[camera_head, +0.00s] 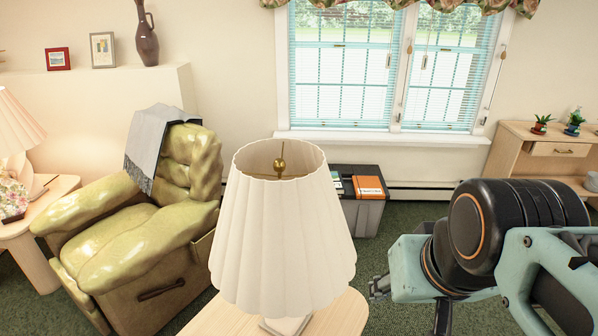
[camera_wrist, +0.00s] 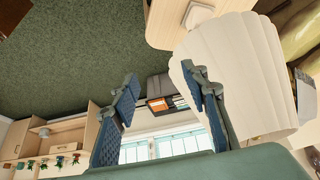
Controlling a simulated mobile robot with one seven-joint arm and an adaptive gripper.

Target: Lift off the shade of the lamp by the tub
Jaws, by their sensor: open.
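The lamp's cream pleated shade (camera_head: 283,225) stands upright in the middle of the head view, with a brass finial in its open top. Its pale base (camera_head: 285,325) rests on a light wooden table (camera_head: 220,318), mostly hidden by the shade. The grey tub (camera_head: 368,215) stands on the floor behind it, holding books. My gripper (camera_head: 380,287) is to the right of the shade, partly cut off from clear view. In the wrist view my gripper (camera_wrist: 158,76) is open and empty; one finger overlaps the edge of the shade (camera_wrist: 240,70). I cannot tell whether they touch.
A green recliner (camera_head: 140,215) with a grey throw is on the left. A second lamp (camera_head: 15,125) stands on a side table (camera_head: 30,235) at far left. A wooden shelf unit (camera_head: 545,150) with small plants is at right. Green carpet (camera_head: 415,225) lies open between.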

